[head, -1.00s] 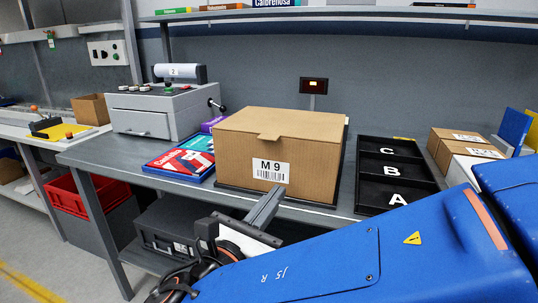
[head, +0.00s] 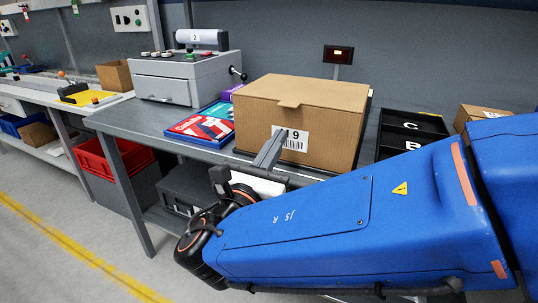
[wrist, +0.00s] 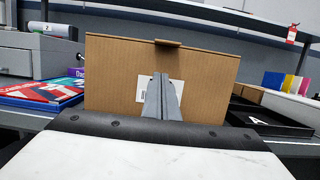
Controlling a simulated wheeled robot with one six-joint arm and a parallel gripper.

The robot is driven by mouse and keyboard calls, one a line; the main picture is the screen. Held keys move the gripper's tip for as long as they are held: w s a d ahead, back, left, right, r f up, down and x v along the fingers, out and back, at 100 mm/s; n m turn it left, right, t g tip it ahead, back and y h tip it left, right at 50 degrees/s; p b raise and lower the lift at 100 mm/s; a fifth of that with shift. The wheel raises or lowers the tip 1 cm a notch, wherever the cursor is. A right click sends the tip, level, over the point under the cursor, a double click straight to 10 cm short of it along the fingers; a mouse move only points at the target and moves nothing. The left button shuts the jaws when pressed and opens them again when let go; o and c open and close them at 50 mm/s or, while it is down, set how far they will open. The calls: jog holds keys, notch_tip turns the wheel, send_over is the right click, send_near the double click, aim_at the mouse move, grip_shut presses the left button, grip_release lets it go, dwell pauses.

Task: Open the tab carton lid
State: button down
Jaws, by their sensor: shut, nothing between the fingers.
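The tab carton (head: 332,124) is a brown cardboard box on the grey workbench, with a barcode label marked 9 on its front. Its lid (head: 310,92) is shut, and a small tab (head: 289,103) sticks out over the front top edge. In the wrist view the carton (wrist: 205,90) stands straight ahead, with the tab (wrist: 168,43) at its top edge. My gripper (head: 279,135) is shut and empty, in front of the carton and below the tab. In the wrist view its fingers (wrist: 162,80) cover part of the label. Whether the fingertips touch the carton cannot be told.
Left of the carton lie flat colourful boxes (head: 200,127) and a grey machine (head: 183,75) with a side lever. Right of it is a black tray (head: 408,125) with lettered compartments, then a smaller carton (head: 478,115). A small display (head: 338,54) stands behind.

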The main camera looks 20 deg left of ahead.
jog(key=r, duration=0.1)
jog(key=w+r, duration=0.1)
jog(key=shift+w+d+r, duration=0.1)
jog(key=shift+w+r, duration=0.05)
jog(key=shift+r, duration=1)
